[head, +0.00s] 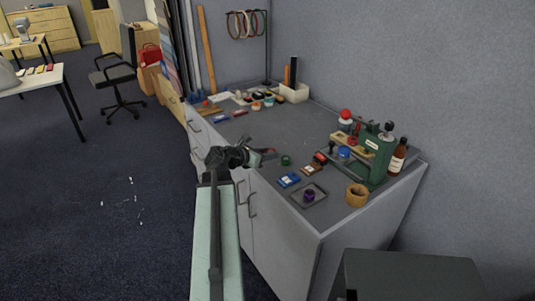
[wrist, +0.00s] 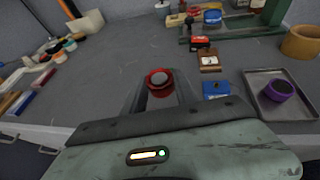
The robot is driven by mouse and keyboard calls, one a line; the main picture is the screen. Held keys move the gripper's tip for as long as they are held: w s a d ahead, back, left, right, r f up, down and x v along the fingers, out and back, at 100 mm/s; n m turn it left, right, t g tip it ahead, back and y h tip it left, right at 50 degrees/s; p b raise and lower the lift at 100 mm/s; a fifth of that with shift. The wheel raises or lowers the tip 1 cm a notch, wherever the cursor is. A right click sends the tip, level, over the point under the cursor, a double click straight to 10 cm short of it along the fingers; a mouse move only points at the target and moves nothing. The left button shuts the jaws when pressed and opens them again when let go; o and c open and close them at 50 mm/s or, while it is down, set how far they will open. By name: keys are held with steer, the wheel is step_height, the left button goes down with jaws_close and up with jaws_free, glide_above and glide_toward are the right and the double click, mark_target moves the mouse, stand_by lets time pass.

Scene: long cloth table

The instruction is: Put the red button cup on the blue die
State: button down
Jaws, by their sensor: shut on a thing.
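My gripper (head: 264,154) is over the left edge of the table, beyond my arm. In the wrist view my gripper (wrist: 158,92) is shut on the red button cup (wrist: 159,80), a small red round piece with a grey centre, upright between the fingers. The fingers hide part of its sides. The blue die (head: 289,180) is a blue block near the table's front edge. It also shows in the wrist view (wrist: 215,88), just right of the held cup and apart from it, partly cut off below by my gripper body.
A brown block (head: 312,169) and a red block (head: 321,158) lie behind the blue die. A tray (head: 321,204) with a purple cup (head: 309,195) lies to its right. A green press (head: 374,155) stands farther right. The grey tabletop left of the blocks is mostly clear.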

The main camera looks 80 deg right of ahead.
step_height(320, 180, up, 12)
steer(key=p, duration=1)
steer(key=shift+f, duration=0.1)
